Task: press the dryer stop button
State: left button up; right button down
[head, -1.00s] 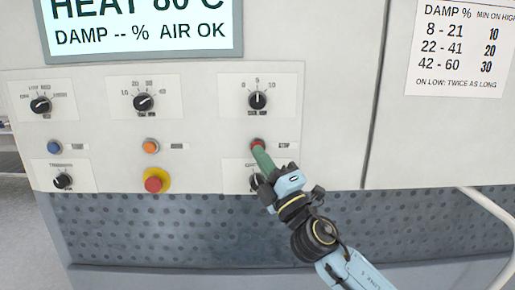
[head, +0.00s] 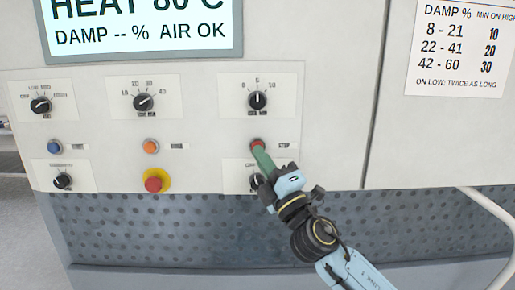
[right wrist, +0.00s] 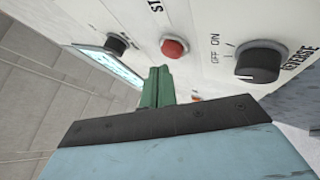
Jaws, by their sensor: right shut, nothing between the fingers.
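The red round button (head: 257,143) is on the white control panel, below the right-hand dial plate. It also shows in the right wrist view (right wrist: 173,47), beside a partly cut-off label starting "ST". My right gripper (head: 259,152) has its green fingers shut and empty, with the tips at the lower edge of the button in the head view. In the right wrist view the fingertips (right wrist: 159,72) appear just short of the button, with a small gap in the picture. I cannot tell whether they touch. My left gripper is not in view.
Below the button is a black off/on knob (right wrist: 258,63), partly behind my gripper in the head view. An orange button (head: 151,146), a blue button (head: 55,147) and a red mushroom button on yellow (head: 154,181) are to the left. A display (head: 140,30) is above.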

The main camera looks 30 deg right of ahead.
jog(key=shift+w+d, duration=0.25)
jog(key=shift+w, duration=0.15)
jog(key=shift+w+d, duration=0.25)
jog(key=shift+w, duration=0.15)
dwell(0.9)
jog(key=shift+s, duration=0.1)
jog(key=shift+s+a, duration=0.45)
jog(key=shift+s, duration=0.25)
jog(key=s+a, duration=0.1)
jog(key=s, duration=0.1)
jog(key=s+a+p, duration=0.1)
jog(key=s, duration=0.1)
jog(key=shift+s+a, duration=0.1)
jog(key=shift+a, duration=0.25)
dwell(0.8)
